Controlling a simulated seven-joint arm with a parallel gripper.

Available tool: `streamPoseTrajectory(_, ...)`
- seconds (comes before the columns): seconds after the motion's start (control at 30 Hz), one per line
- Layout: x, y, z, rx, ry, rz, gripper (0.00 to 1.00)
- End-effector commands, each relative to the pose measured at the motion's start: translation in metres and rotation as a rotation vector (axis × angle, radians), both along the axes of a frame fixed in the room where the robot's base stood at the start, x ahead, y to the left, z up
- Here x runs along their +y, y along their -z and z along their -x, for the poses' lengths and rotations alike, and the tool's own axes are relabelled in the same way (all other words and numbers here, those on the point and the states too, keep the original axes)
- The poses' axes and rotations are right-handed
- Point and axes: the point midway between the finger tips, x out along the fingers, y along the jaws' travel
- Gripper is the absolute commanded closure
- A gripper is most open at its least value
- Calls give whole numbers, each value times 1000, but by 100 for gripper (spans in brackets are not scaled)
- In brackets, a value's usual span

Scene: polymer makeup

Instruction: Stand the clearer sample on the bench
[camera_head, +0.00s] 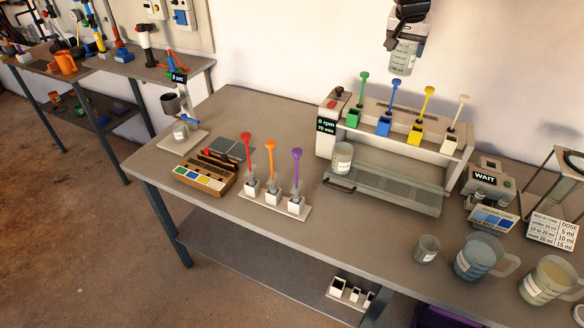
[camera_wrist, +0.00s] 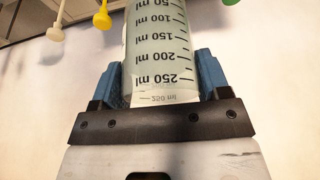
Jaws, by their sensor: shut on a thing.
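My gripper (camera_head: 406,38) is high above the back of the bench, in front of the white wall. It is shut on a clear beaker (camera_head: 403,59), held in the air well above the stirring machine. In the wrist view, the blue fingers (camera_wrist: 161,80) press both sides of the beaker (camera_wrist: 158,40), which has black ml marks and pale, see-through contents. Another beaker (camera_head: 342,160) with cloudy whitish contents stands at the left of the machine. The bench (camera_head: 240,110) is grey. I cannot tell exactly how the two liquids compare.
The stirring machine (camera_head: 398,188) has several coloured paddles. A rack with red, orange and purple-handled scoops (camera_head: 274,203) stands left of it. A small beaker (camera_head: 427,249) and two jugs (camera_head: 478,258) stand front right. A "WAIT" meter (camera_head: 486,180) is at right. Bare bench lies along the front.

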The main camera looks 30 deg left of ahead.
Motion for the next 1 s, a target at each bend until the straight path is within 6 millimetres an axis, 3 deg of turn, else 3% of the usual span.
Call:
streamPoseTrajectory(0.1,32,12,9,1,-8,2,65)
streamPoseTrajectory(0.5,126,66,46,4,9,3,65)
streamPoseTrajectory(1.0,225,147,115,2,71,2,65)
